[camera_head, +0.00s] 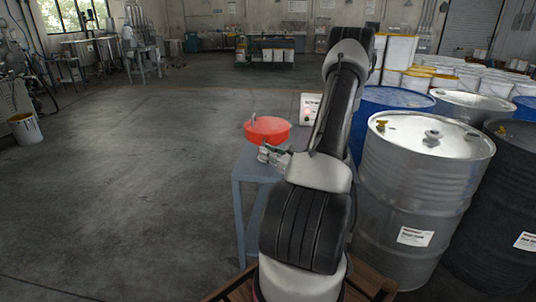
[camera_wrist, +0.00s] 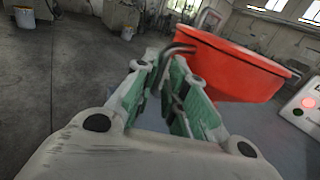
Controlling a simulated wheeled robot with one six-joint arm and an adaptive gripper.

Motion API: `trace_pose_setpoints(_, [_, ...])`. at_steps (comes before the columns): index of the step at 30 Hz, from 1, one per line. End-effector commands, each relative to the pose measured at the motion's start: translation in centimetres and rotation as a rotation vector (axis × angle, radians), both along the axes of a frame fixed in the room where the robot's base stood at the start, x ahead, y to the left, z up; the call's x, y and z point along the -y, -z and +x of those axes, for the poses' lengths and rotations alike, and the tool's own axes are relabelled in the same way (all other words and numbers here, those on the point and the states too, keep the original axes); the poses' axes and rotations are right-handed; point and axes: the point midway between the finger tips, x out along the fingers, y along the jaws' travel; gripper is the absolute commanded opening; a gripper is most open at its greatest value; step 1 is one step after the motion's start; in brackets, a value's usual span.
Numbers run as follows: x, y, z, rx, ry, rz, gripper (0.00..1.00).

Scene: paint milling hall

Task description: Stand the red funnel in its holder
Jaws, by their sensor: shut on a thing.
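The red funnel (camera_head: 268,129) is a wide red bowl shape at the far part of a small blue-grey table, left of my arm. In the wrist view the red funnel (camera_wrist: 235,65) fills the upper right, its rim tilted. My gripper (camera_head: 264,155) is at the near side of the funnel. In the wrist view my gripper (camera_wrist: 170,78) has its green-lined fingers close together, with a thin dark bent handle at their tips beside the funnel's wall. The funnel's lower part and spout are hidden. I cannot make out the holder in either view.
The blue-grey table (camera_head: 252,172) stands in front of me. A white box with a red button (camera_head: 309,108) is behind my arm and also shows in the wrist view (camera_wrist: 303,108). A silver drum (camera_head: 420,190) and a blue drum (camera_head: 390,100) crowd the right. The floor at left is clear.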

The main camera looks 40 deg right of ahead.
Motion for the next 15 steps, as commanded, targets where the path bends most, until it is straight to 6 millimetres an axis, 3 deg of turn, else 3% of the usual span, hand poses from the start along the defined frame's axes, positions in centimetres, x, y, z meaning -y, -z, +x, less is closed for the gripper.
trace_pose_setpoints(15, [0.03,0.71,0.01,0.001,0.000,-0.001,0.00])
